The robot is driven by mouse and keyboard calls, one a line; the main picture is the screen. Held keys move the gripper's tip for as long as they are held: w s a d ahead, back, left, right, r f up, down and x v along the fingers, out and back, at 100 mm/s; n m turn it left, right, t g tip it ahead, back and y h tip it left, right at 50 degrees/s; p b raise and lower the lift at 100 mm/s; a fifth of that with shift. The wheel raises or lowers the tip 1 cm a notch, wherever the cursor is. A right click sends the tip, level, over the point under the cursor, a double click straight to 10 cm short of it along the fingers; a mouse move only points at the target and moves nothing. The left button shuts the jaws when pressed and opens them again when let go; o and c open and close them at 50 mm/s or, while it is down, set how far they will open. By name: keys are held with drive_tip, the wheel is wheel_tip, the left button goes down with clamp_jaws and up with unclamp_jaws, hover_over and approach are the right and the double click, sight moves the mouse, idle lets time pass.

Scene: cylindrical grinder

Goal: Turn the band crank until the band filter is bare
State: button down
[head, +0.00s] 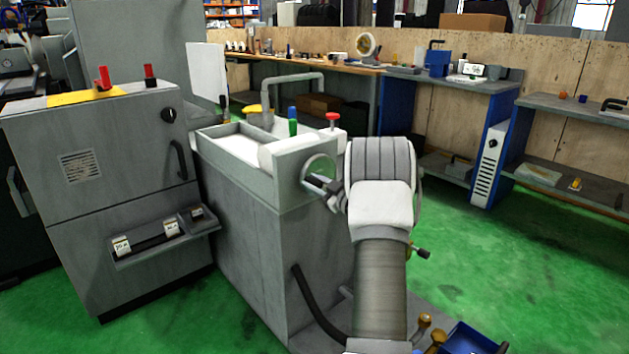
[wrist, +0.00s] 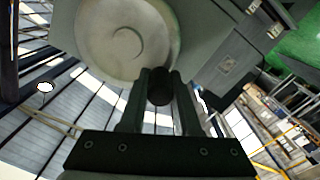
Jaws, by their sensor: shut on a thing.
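The grey filter tank (head: 236,235) stands in the middle of the head view. White band material (head: 235,142) lies in its open top, with a white roll (head: 283,150) at its near end. The band crank's round disc (head: 319,166) is on the tank's side. My gripper (head: 316,183) is at the disc's lower edge. In the wrist view the pale disc (wrist: 125,38) is close, and my gripper (wrist: 159,88) is shut on the dark crank handle (wrist: 160,92). The fingers hide part of the handle.
A grey cabinet (head: 100,180) with a small ledge (head: 165,238) stands left of the tank. Green and blue-topped pieces (head: 292,121) and a red knob (head: 332,118) rise by the tank's top. A workbench (head: 450,84) runs behind. Green floor (head: 480,260) is open at right.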

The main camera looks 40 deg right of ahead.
drive_tip(key=shift+a+f+n, duration=0.1)
drive_tip(key=shift+f+n, duration=0.35)
drive_tip(key=shift+n, duration=0.35)
drive_tip(key=shift+a+f+n, duration=0.1)
drive_tip(key=shift+f+n, duration=0.35)
drive_tip(key=shift+n, duration=0.35)
drive_tip(key=shift+d+f+n, duration=0.2)
drive_tip(key=shift+f+n, duration=0.2)
drive_tip(key=shift+n, duration=0.6)
drive_tip(key=shift+d+n, duration=0.1)
drive_tip(key=shift+n, duration=0.2)
drive_tip(key=c, duration=0.6)
unclamp_jaws()
drive_tip(key=shift+s+f, duration=0.1)
drive_tip(key=shift+s, duration=0.05)
